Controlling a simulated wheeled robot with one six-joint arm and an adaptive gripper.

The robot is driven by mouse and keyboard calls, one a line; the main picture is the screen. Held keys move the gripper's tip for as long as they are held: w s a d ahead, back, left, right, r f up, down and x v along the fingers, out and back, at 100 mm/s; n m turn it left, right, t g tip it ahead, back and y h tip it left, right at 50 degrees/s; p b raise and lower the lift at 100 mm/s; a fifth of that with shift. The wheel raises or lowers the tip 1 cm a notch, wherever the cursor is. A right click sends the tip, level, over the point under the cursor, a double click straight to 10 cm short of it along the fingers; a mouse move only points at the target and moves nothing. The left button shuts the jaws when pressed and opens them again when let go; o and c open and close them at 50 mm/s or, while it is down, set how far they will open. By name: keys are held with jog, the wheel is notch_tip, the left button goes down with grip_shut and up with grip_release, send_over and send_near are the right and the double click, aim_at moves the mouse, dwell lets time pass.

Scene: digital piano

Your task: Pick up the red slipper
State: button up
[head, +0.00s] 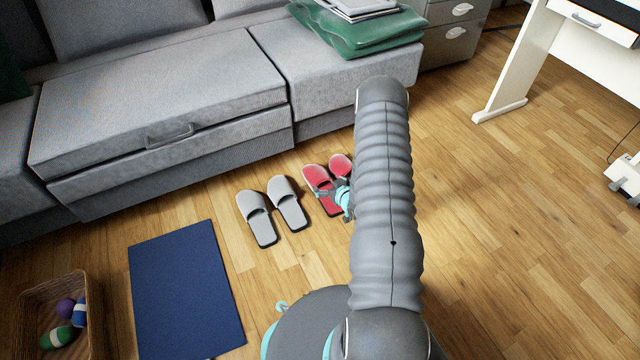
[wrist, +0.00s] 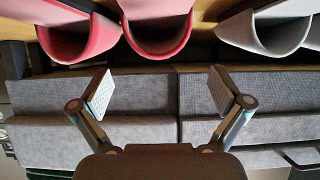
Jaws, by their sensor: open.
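A pair of red slippers lies on the wooden floor in front of the sofa. In the head view the left red slipper (head: 317,178) is mostly in view, and the right red slipper (head: 341,164) is partly hidden by my arm. In the wrist view one red slipper (wrist: 157,40) is at the top middle and the other red slipper (wrist: 78,40) is to its left. My gripper (wrist: 160,90) is open and empty, its fingers spread apart below the middle slipper in the picture. In the head view my gripper shows only in part, close to the red slippers.
Grey slippers (head: 286,203) lie left of the red pair; one shows in the wrist view (wrist: 265,35). The grey sofa (head: 165,95) stands just behind. A blue mat (head: 183,290) and a basket (head: 22,325) with balls lie at left.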

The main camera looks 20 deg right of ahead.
aim_at(324, 179)
jog(key=shift+b+x, duration=0.4)
jog(key=shift+x, duration=2.2)
jog(key=shift+w+d+r, duration=0.1)
jog(key=shift+r, duration=0.05)
jog(key=c, duration=1.3)
